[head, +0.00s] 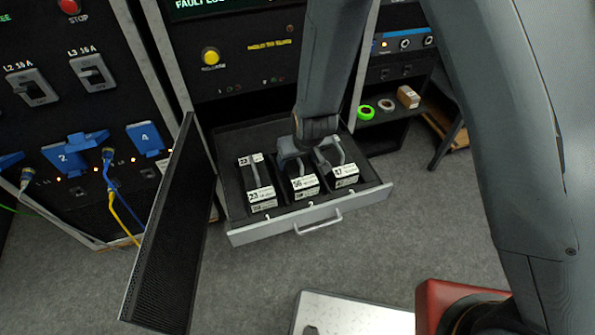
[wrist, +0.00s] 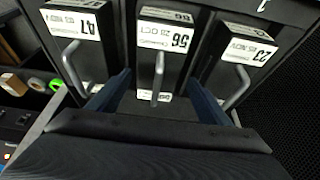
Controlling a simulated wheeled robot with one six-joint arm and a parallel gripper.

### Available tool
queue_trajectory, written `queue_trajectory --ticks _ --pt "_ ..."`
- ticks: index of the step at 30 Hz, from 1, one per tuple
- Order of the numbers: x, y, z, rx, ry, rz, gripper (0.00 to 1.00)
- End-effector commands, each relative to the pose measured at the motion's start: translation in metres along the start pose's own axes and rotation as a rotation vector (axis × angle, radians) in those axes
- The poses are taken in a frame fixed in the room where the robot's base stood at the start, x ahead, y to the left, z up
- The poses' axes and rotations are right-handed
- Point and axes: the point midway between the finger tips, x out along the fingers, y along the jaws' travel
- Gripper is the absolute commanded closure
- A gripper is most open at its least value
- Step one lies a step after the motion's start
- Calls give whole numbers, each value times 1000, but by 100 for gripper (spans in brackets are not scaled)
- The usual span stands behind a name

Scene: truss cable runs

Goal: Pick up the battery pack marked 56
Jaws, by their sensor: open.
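The battery pack marked 56 (head: 303,185) sits in the middle slot of the open drawer (head: 262,233), between pack 23 (head: 260,195) and pack 47 (head: 344,173). Each pack has a white label and a grey handle. My gripper (head: 291,148) is over pack 56 and hides its rear part in the head view. In the wrist view, pack 56 (wrist: 167,38) is in the centre with its label upside down. The open blue fingers of my gripper (wrist: 158,82) stand either side of its handle, apart from it. Whether they reach below the handle's bar I cannot tell.
A black perforated door (head: 168,235) stands open left of the drawer. Packs 47 (wrist: 77,25) and 23 (wrist: 243,52) flank the fingers closely. Tape rolls (head: 366,112) lie on a shelf at right. Blue plugs and cables (head: 108,160) are on the left panel.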

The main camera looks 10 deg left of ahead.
Motion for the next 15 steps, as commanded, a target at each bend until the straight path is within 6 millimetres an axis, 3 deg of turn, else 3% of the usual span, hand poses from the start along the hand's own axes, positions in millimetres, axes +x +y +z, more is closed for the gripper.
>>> queue_trajectory --ticks 15 --pt "50 4 5 1 -1 0 28"
